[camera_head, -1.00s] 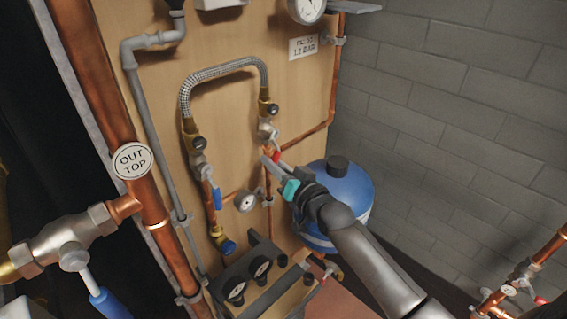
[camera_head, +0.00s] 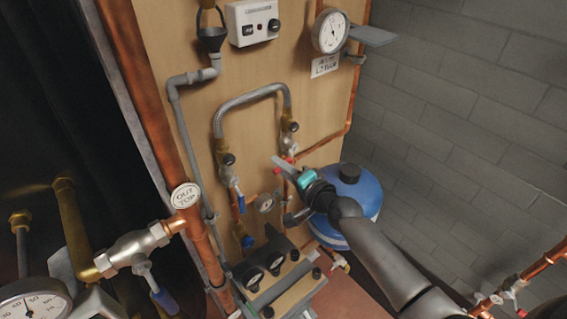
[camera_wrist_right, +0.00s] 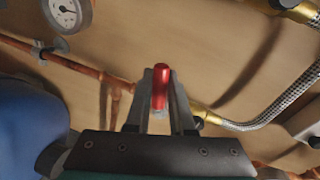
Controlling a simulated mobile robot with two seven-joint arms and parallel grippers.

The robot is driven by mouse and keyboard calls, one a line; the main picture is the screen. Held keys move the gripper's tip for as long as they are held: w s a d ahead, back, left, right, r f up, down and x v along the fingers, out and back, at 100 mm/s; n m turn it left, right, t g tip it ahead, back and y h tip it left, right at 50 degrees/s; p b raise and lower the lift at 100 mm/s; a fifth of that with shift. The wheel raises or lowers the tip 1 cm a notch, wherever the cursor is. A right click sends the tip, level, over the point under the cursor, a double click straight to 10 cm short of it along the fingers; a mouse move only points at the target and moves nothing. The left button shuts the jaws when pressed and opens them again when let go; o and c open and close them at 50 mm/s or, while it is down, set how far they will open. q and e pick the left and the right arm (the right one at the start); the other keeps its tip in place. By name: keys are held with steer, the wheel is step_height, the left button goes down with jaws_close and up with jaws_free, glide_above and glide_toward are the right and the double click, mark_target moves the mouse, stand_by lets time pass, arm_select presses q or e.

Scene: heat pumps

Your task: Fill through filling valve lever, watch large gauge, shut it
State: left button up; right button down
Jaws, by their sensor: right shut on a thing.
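The filling valve's red lever (camera_wrist_right: 160,86) stands between the fingers of my right gripper (camera_wrist_right: 160,105) in the right wrist view. In the head view my right gripper (camera_head: 287,168) is shut at this lever, and its fingers and wrist hide most of it. The valve (camera_head: 291,150) sits at the right end of a braided hose (camera_head: 250,97). The large gauge (camera_head: 331,32), with a white dial, is at the top right of the board; its needle is too small to read surely. My left gripper is not in view.
A blue tank (camera_head: 358,190) stands right behind my right wrist. A blue-handled valve (camera_head: 239,200) and a small gauge (camera_head: 265,203) are left of the gripper. A dial (camera_wrist_right: 68,12) shows in the wrist view.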

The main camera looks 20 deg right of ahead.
steer(key=shift+a+r+m+y+p, duration=0.1)
steer(key=shift+r+m+y+p, duration=0.3)
steer(key=shift+r+m, duration=0.5)
steer(key=c, duration=0.8)
jaws_free()
steer(key=shift+f, duration=0.1)
steer(key=shift+v, duration=7.65)
steer(key=shift+w, duration=0.1)
